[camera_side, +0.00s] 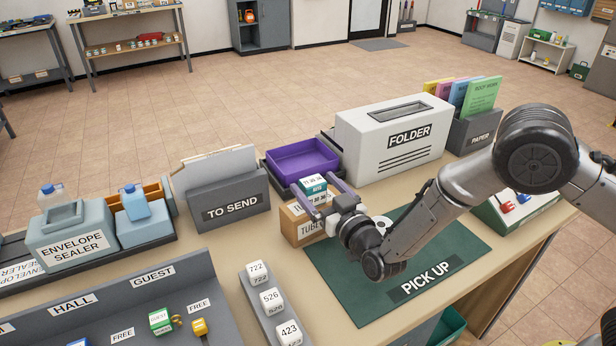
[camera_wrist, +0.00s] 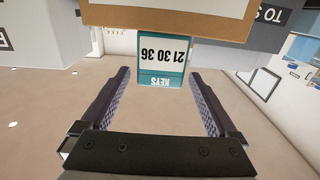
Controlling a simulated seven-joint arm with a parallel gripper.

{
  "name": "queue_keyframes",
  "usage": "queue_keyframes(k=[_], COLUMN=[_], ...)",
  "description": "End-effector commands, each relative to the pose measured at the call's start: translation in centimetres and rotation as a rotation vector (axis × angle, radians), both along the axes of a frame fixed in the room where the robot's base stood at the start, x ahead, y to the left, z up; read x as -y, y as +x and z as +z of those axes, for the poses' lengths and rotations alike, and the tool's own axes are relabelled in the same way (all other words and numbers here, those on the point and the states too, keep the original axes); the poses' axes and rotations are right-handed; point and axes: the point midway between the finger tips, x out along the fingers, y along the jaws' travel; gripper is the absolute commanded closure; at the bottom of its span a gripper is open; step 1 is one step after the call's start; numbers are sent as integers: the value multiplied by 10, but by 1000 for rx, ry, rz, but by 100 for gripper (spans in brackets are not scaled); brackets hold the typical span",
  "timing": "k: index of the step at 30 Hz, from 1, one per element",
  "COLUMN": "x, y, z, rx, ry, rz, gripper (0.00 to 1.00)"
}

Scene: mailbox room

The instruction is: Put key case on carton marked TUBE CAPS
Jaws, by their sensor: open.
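The key case (camera_side: 314,184), a small teal and white box marked KEYS 21 30 36 in the wrist view (camera_wrist: 161,60), stands on top of the brown carton (camera_side: 291,232) labelled TUBE, with the rest of its label hidden by my gripper. In the wrist view, which appears upside down, the case meets the carton (camera_wrist: 170,18). My gripper (camera_side: 313,181) is open, its fingers either side of the case. In the wrist view a gap shows between the case and each finger.
A purple tray (camera_side: 303,160) and a white FOLDER box (camera_side: 393,140) stand behind the carton. A grey TO SEND holder (camera_side: 226,205) is to its left. The green PICK UP mat (camera_side: 440,262) is to the right, largely bare under my arm. Numbered white blocks (camera_side: 272,300) stand in front.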

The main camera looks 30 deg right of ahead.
Motion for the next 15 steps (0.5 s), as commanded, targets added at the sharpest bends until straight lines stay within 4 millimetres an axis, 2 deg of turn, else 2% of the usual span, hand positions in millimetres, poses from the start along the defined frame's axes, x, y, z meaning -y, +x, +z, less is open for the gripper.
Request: queue_keyframes(k=[1, 6, 10, 15], x=[-1, 0, -1, 0], y=[-12, -44, -60, -69], z=[1, 0, 0, 0], rx=[-1, -1, -1, 0], ry=[0, -1, 0, 1], rz=[2, 3, 2, -1], gripper=[6, 6, 6, 6])
